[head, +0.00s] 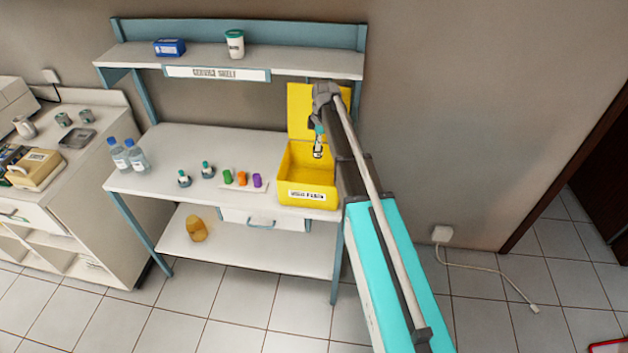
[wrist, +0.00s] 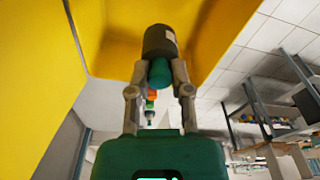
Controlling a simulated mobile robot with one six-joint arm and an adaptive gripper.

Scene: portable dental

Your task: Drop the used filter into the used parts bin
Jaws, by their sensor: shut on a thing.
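The used parts bin (head: 308,186) is a yellow box with a white label. It stands on the right end of the workbench, its lid (head: 300,112) raised at the back. My gripper (head: 319,141) is above the bin's opening, pointing down. In the wrist view my gripper (wrist: 160,78) is shut on the used filter (wrist: 160,42), a dark grey cylinder with a pale label and a teal end between the fingers. The yellow bin walls (wrist: 110,35) fill the upper part of that view. The filter's far end and the bin's floor are not clearly seen.
The workbench (head: 190,140) holds two bottles (head: 128,155), small teal-capped parts (head: 184,178) and green, orange and purple pieces (head: 242,178) left of the bin.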

